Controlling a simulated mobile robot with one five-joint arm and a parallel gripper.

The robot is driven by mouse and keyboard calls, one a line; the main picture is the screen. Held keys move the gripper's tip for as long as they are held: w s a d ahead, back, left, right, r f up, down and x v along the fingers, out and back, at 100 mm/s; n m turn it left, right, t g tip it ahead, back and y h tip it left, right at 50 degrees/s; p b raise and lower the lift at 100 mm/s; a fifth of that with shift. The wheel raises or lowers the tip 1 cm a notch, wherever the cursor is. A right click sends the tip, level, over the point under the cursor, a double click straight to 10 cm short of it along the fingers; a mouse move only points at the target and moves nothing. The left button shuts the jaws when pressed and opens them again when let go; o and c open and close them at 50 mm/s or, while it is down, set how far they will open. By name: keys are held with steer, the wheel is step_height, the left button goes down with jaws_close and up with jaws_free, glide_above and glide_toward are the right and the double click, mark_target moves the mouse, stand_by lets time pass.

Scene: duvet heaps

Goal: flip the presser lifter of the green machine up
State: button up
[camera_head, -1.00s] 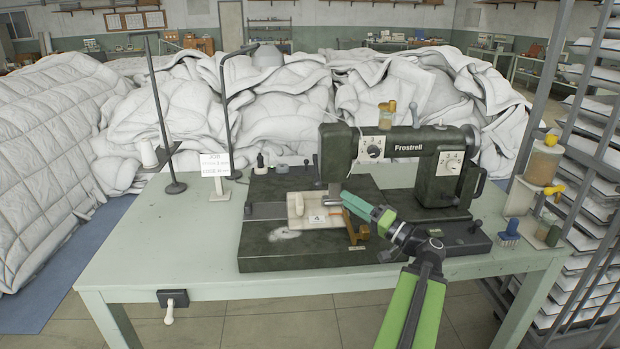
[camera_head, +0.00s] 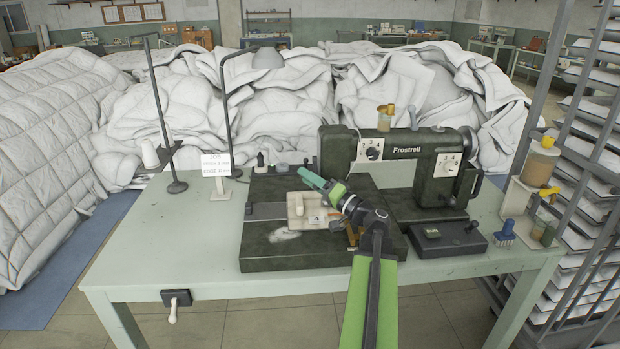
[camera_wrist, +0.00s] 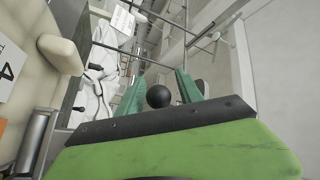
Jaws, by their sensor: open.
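The dark green sewing machine (camera_head: 406,152), marked Frostrell, stands on its bed on the pale table. My gripper (camera_head: 305,173) reaches in from the front right, with its green fingers at the left side of the machine's head, above the bed. In the wrist view my gripper (camera_wrist: 160,78) is open, and a black ball knob (camera_wrist: 159,96) shows between the two fingers. It looks like the presser lifter's knob, but its stem is hidden. I cannot tell whether the fingers touch it. The needle area is partly hidden by my arm.
A foot-like dark block (camera_head: 447,238) and a blue brush (camera_head: 505,233) are to the right. A lamp stand, a job card (camera_head: 217,170) and a spool stand at the left. The table's front left is clear.

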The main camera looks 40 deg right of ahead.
jaws_close()
stand_by(1.2)
